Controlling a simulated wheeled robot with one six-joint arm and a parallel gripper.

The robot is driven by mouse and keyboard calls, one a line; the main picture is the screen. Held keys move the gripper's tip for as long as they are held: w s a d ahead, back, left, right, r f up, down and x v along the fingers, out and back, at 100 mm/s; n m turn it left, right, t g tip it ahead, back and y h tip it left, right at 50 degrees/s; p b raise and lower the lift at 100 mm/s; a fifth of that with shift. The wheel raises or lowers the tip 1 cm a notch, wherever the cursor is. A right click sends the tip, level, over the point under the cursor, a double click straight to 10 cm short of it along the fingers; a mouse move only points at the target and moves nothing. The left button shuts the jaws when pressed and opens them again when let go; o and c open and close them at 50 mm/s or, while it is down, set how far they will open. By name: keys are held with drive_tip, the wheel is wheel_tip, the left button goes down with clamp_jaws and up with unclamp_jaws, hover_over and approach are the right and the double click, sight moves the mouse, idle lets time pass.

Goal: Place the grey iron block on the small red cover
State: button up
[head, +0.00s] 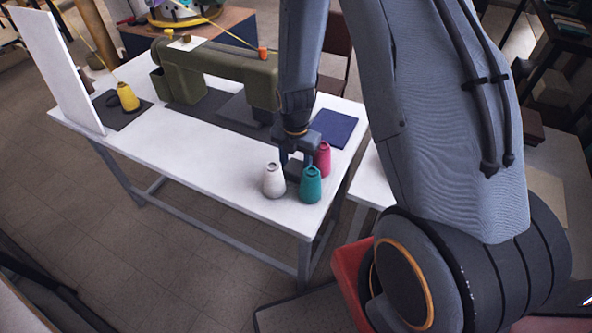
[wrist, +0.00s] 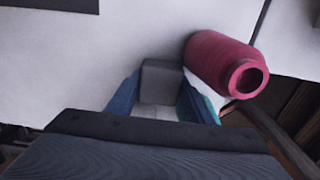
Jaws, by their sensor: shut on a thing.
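The grey iron block (wrist: 161,80) is between the two fingers of my gripper (wrist: 159,98) in the wrist view. In the head view, my gripper (head: 297,157) points down over the white table's near right part, shut on the block (head: 294,171), which shows as a dark grey shape among the thread cones. I cannot tell whether the block touches the table. I cannot make out a small red cover in either view; my arm hides part of the scene.
White (head: 273,182), teal (head: 311,185) and crimson (head: 323,160) cones stand close around my gripper. The crimson cone (wrist: 226,65) is right of the block in the wrist view. A green sewing machine (head: 225,70) stands behind. The white table's (head: 190,150) front left is clear.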

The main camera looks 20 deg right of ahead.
sight(295, 165)
clamp_jaws()
drive_tip(key=shift+w+r, duration=0.1)
drive_tip(key=shift+r, duration=0.55)
wheel_tip(295, 165, up, 17)
drive_tip(key=b, duration=0.4)
